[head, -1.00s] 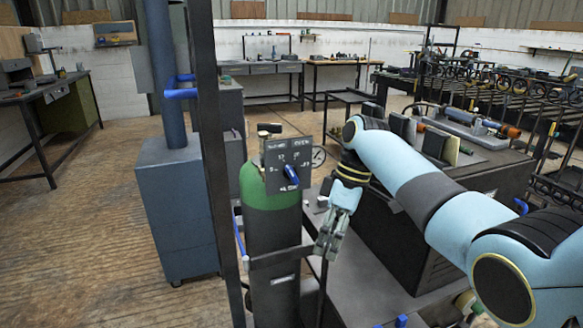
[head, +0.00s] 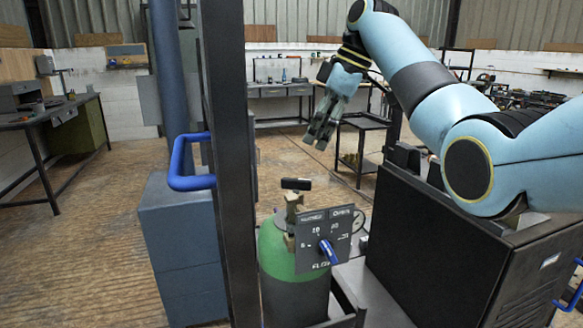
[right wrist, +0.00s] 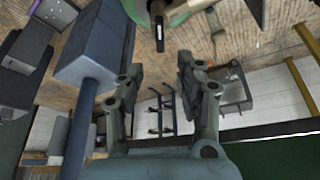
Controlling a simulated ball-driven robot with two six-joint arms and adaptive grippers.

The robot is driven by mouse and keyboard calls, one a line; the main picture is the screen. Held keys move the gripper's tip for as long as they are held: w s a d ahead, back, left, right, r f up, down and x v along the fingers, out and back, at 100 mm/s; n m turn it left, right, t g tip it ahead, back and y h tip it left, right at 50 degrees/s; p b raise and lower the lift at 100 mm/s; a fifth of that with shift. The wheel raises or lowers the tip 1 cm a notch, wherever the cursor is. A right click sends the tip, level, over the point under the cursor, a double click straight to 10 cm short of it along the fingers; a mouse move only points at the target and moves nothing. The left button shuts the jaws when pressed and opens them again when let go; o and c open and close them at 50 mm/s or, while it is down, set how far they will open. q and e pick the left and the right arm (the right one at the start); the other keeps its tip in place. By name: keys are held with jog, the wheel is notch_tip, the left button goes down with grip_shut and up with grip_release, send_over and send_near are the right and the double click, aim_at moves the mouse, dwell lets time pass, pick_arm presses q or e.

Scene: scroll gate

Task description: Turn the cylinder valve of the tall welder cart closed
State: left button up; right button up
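A green gas cylinder (head: 283,262) stands upright in the dark cart frame (head: 232,150). On its top is a brass valve with a black bar-shaped handle (head: 296,184). A grey marked panel (head: 323,238) with a blue lever (head: 328,252) is beside the valve. In the head view my right gripper (head: 320,136) appears above the valve handle and to its right, apart from it. The right wrist view shows its two fingers (right wrist: 161,82) spread with nothing between them. Part of the green cylinder top (right wrist: 182,12) shows at that view's upper edge. My left gripper is not in view.
A blue handle (head: 188,165) sticks out left of the cart's upright. A black cabinet (head: 455,255) stands right of the cylinder. A blue-grey cabinet (head: 180,245) with a thick pipe is at left. Open floor lies behind the cylinder.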

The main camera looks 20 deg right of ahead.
aim_at(297, 179)
jog(key=x, duration=0.7)
jog(key=shift+a+r+p, duration=0.1)
jog(key=shift+p, duration=0.3)
jog(key=shift+x, duration=1.9)
jog(key=shift+w, duration=0.1)
jog(key=shift+c, duration=0.9)
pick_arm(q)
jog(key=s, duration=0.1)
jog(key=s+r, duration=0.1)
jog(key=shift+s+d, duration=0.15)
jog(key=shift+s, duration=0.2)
pick_arm(e)
grip_shut()
